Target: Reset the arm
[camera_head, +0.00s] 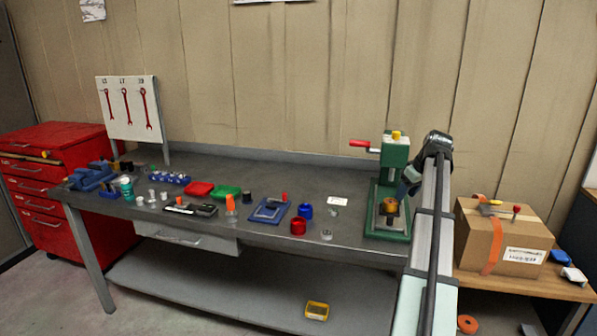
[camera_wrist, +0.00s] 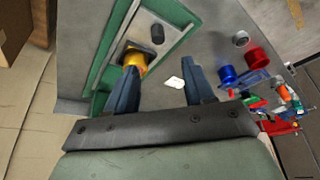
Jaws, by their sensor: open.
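My gripper (camera_wrist: 162,82) is open in the wrist view, with two dark blue fingers apart and nothing held between them. In the head view my arm reaches up at the right, and the gripper (camera_head: 409,183) is partly hidden beside the green press (camera_head: 394,160). The press has a red handle, and a yellow-orange piece (camera_head: 389,206) sits low in it. In the wrist view that yellow piece (camera_wrist: 134,60) shows close by the left finger; I cannot tell if they touch.
The grey workbench (camera_head: 345,232) carries a red cup (camera_head: 298,226), a blue cup (camera_head: 306,211), a blue fixture (camera_head: 268,211) and several small parts. A cardboard box (camera_head: 497,240) stands on a wooden table to the right. A red tool cabinet (camera_head: 62,150) stands at the left.

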